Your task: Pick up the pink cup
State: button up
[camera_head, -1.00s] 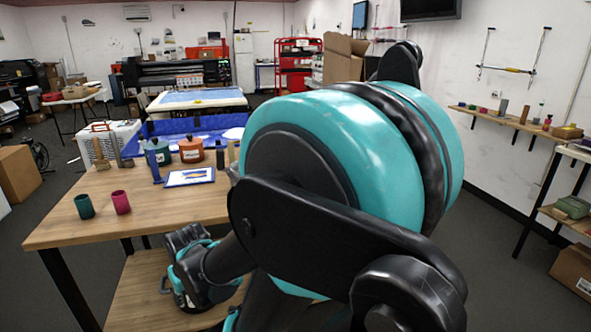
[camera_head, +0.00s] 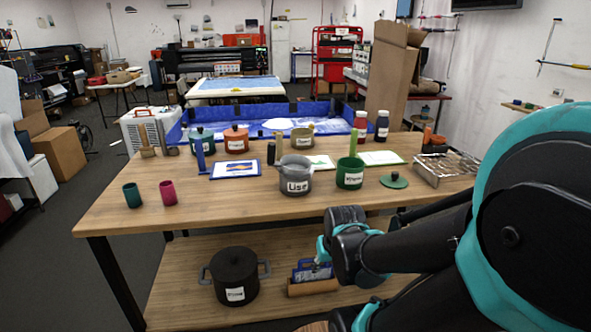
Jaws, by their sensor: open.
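The pink cup (camera_head: 168,192) stands upright on the left part of the wooden table (camera_head: 122,223), close to the front edge. A dark green cup (camera_head: 132,195) stands just left of it, apart from it. My gripper (camera_head: 325,248) is in front of the table, below the tabletop level in the picture, well to the right of the pink cup. It is open and away from the cup. Its fingers show only partly, seen small and from behind. Nothing hides the pink cup.
Labelled pots, including a grey one (camera_head: 294,180) and a green one (camera_head: 350,173), stand mid-table. A framed picture (camera_head: 236,169) lies behind the cups. A wire rack (camera_head: 447,166) is at right. A black pot (camera_head: 234,274) sits on the lower shelf. Tabletop around the cups is clear.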

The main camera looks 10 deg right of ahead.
aim_at(167, 190)
jog(key=i+l, duration=0.15)
jog(key=i, duration=0.25)
jog(key=i+u, duration=0.1)
jog(key=u, duration=1.3)
